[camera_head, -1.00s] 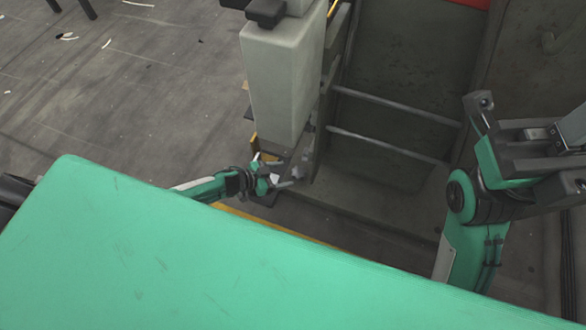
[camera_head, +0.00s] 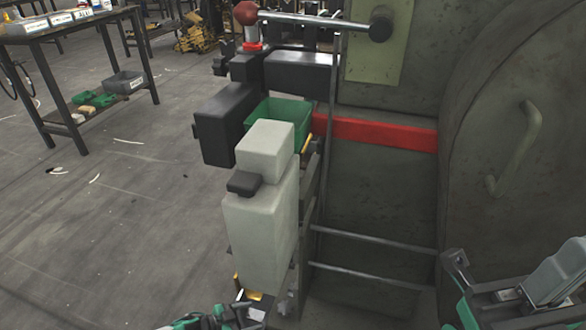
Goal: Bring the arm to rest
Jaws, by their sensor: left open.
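My left gripper (camera_head: 245,313) shows at the bottom edge, low beside the base of the rivet press, just under its pale grey box (camera_head: 262,225). It is open, and I see nothing held in it. Its green and black wrist is partly cut off by the frame. Part of my right arm (camera_head: 500,300), green, black and grey, stands folded at the lower right; I cannot make out its fingers.
The dark press body (camera_head: 385,190) with a red band (camera_head: 375,133) and two rails fills the right side. A green bin (camera_head: 280,120) sits behind the grey box. A work table (camera_head: 75,28) stands at the back left. Floor between is open.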

